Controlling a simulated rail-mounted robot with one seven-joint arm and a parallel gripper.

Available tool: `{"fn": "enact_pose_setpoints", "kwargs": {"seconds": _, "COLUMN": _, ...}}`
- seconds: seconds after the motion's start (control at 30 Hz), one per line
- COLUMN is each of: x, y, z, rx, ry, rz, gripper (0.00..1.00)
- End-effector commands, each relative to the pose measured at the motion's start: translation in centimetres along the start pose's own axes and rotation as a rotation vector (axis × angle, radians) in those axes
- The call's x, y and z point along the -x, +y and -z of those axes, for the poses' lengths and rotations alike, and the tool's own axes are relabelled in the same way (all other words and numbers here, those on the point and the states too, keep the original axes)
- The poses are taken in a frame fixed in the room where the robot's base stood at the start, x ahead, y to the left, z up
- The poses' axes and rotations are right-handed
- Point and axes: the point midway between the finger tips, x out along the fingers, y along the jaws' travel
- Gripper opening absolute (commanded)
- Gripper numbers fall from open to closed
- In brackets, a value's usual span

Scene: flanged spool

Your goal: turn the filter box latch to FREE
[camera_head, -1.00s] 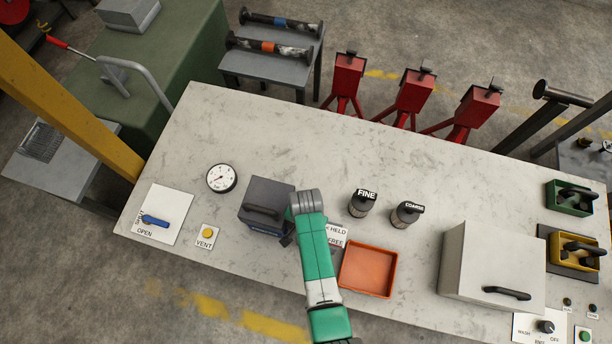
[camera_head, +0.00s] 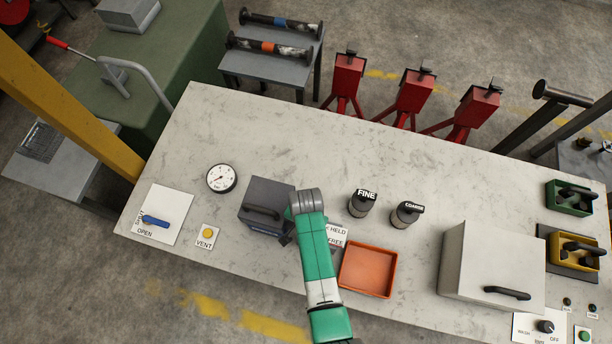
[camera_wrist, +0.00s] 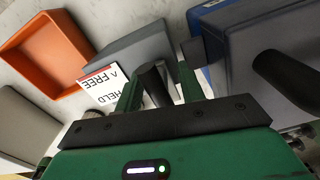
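The filter box (camera_head: 268,192) is a dark grey box with a black handle, left of my gripper on the bench. In the wrist view its grey and blue side (camera_wrist: 235,45) fills the right. A white label (camera_head: 337,236) reads HELD and FREE; it also shows upside down in the wrist view (camera_wrist: 103,88). My gripper (camera_wrist: 160,72) points down beside the box, its green fingers apart. A dark latch lever (camera_wrist: 156,88) stands between them, with narrow gaps seeming to show at its sides. In the head view my arm hides the latch and fingertips.
An orange tray (camera_head: 368,269) lies right of the label. FINE (camera_head: 361,204) and COARSE (camera_head: 405,215) knobbed canisters stand behind it. A large grey box (camera_head: 490,262) is further right. A gauge (camera_head: 221,178), VENT button (camera_head: 207,234) and blue-handled valve plate (camera_head: 163,214) are at left.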

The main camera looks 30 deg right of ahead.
Motion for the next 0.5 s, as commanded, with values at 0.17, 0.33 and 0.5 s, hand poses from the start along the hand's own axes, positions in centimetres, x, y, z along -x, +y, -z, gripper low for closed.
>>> {"fn": "enact_pose_setpoints", "kwargs": {"seconds": 0.17, "x": 3.6, "y": 0.0, "z": 0.1, "rx": 0.000, "ry": 0.004, "rz": 0.002, "gripper": 0.39}}
{"fn": "enact_pose_setpoints", "kwargs": {"seconds": 0.33, "x": 6.4, "y": 0.0, "z": 0.0, "rx": 0.000, "ry": 0.002, "rz": 0.002, "gripper": 0.39}}
{"fn": "enact_pose_setpoints", "kwargs": {"seconds": 0.5, "x": 7.3, "y": 0.0, "z": -0.1, "rx": 0.000, "ry": 0.000, "rz": 0.000, "gripper": 0.39}}
